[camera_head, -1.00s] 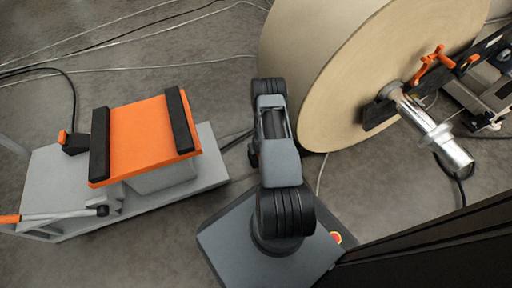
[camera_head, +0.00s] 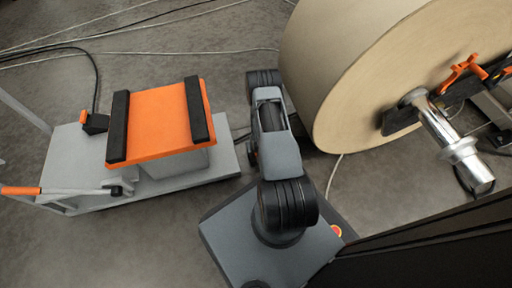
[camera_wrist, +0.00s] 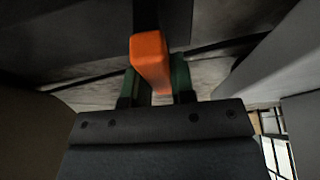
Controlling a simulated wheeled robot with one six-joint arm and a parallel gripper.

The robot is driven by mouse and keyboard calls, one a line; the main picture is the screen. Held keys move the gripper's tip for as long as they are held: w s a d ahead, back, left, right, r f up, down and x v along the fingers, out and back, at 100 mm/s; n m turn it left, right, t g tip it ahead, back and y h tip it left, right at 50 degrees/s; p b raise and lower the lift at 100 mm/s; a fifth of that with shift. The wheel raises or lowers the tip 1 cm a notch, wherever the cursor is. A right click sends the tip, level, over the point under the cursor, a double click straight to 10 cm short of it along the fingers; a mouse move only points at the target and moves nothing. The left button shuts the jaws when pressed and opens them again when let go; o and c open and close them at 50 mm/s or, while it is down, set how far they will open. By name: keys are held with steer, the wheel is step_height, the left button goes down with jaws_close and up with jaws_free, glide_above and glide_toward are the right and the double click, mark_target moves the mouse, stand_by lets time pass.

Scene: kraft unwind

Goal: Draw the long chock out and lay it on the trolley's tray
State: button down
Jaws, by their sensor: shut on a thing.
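In the wrist view an orange bar (camera_wrist: 150,62), which looks like the handle or end of the long chock, stands between the two dark green fingers of my gripper (camera_wrist: 157,82). The gripper is shut on it. A dark body lies beyond the bar; I cannot tell how much of it is the chock. In the head view my gripper and the chock are hidden behind my arm and the big roll. The trolley (camera_head: 80,165) stands at left, grey, with a raised orange tray top (camera_head: 160,115) edged by two black strips. The tray top is bare.
The large kraft roll (camera_head: 350,70) stands close right of my arm, with a metal shaft (camera_head: 450,140) and orange clamp (camera_head: 462,72). A small black and orange block (camera_head: 95,122) sits at the trolley's edge. Cables (camera_head: 140,60) cross the floor at the back.

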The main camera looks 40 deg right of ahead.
steer(key=c, duration=0.9)
jaws_free()
steer(key=p+v, duration=0.6)
steer(key=v, duration=0.8)
steer(key=shift+p, duration=0.3)
steer(key=shift+w, duration=0.1)
